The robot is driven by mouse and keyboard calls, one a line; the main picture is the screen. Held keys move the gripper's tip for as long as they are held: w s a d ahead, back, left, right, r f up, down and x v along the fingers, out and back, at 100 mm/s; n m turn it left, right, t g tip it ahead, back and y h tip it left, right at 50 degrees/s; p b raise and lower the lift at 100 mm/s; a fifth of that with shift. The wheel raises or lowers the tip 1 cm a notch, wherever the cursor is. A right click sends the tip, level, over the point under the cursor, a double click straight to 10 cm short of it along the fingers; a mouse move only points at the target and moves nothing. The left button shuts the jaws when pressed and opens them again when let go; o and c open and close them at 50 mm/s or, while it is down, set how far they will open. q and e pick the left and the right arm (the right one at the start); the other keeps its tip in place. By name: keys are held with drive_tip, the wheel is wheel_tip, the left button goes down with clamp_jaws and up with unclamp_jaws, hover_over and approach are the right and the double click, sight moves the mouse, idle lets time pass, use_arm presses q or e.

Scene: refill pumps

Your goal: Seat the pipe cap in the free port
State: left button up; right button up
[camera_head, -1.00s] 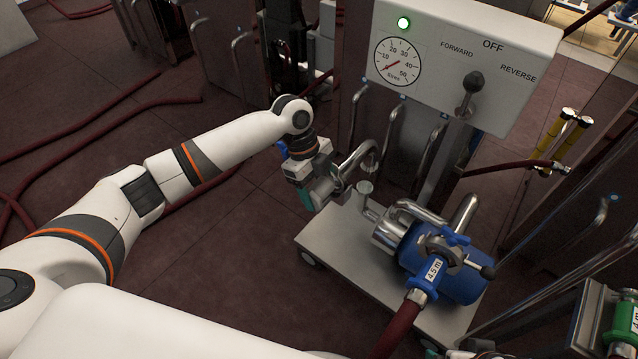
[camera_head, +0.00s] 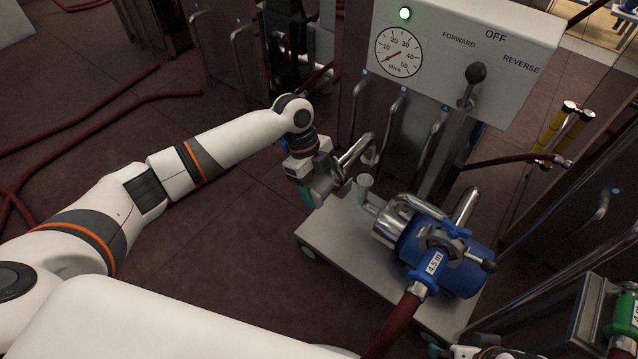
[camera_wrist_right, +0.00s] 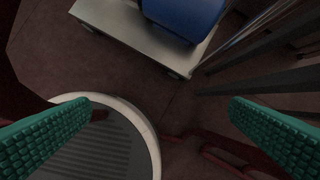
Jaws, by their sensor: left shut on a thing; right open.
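The pipe cap (camera_head: 359,148) appears to be a bent silver tube in the head view. My left gripper (camera_head: 318,191), with teal fingertips, is shut on its lower left part. The tube arches up and right, and its far end bends down. An upright silver port (camera_head: 364,183) with a flared rim stands on the blue pump's pipework, just below that end. The end looks apart from the rim, but the depth gap is unclear. My right gripper (camera_wrist_right: 160,138) is open and empty in the right wrist view, its green pads wide apart.
The blue pump (camera_head: 455,262) sits on a grey wheeled cart (camera_head: 330,245), with a red hose (camera_head: 395,325) at its front. A control box (camera_head: 470,55) with gauge and lever stands behind. Vertical metal handles hang below it. Floor left of the cart is open.

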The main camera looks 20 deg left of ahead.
use_arm(q)
drive_tip(key=shift+f, duration=0.15)
use_arm(e)
drive_tip(key=shift+f, duration=0.15)
use_arm(q)
drive_tip(key=o, duration=1)
drive_tip(key=shift+o, duration=1)
use_arm(e)
drive_tip(key=shift+w+f, duration=0.1)
drive_tip(key=shift+f, duration=0.05)
drive_tip(key=shift+a, duration=0.1)
